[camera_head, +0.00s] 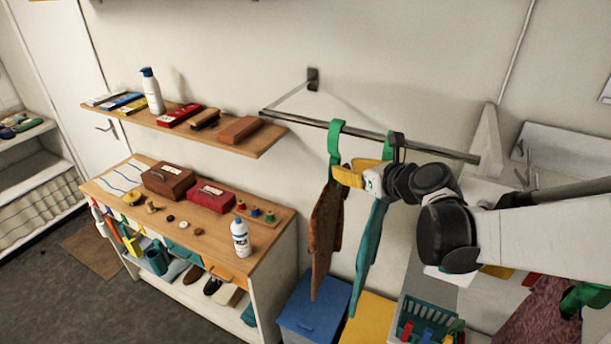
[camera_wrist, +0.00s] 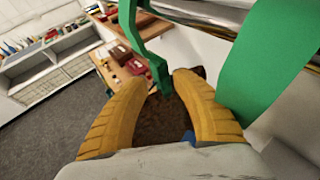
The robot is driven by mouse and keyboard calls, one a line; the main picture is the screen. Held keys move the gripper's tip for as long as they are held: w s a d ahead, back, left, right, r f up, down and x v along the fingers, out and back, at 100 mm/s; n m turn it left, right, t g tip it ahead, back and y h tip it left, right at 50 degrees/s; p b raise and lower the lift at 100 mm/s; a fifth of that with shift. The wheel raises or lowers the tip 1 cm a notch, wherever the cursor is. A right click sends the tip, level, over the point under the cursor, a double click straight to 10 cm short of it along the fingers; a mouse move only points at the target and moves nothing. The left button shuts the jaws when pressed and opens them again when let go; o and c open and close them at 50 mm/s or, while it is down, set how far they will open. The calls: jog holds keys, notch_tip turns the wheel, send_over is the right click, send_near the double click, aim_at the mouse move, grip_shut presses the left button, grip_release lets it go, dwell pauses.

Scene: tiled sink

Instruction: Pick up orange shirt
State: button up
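The orange shirt (camera_head: 325,235), a brownish-orange garment, hangs from a green hanger (camera_head: 335,140) on the wall rail (camera_head: 350,130). A teal shirt (camera_head: 371,245) hangs just to its right. My gripper (camera_head: 343,174) has yellow fingers and is at the top of the orange shirt, below the rail. In the wrist view, the fingers are spread apart and the lower end of the green hanger (camera_wrist: 158,75) shows between the tips. The brown-orange cloth (camera_wrist: 163,115) shows beyond them, partly hidden by the fingers. I cannot tell whether the fingers touch the hanger or cloth.
A wooden shelf (camera_head: 250,144) with boxes and a white bottle is on the wall at left. Below it stands a cabinet (camera_head: 275,222) with boxes and small items. A blue bin (camera_head: 314,308) and a green basket (camera_head: 431,318) are below the shirts.

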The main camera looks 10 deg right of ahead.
aim_at(335, 161)
jog(key=x, duration=0.3)
jog(key=r+x, duration=0.1)
jog(key=x, duration=0.1)
jog(key=shift+w+a+f, duration=0.15)
jog(key=shift+w, duration=0.3)
jog(key=shift+s, duration=0.15)
grip_shut()
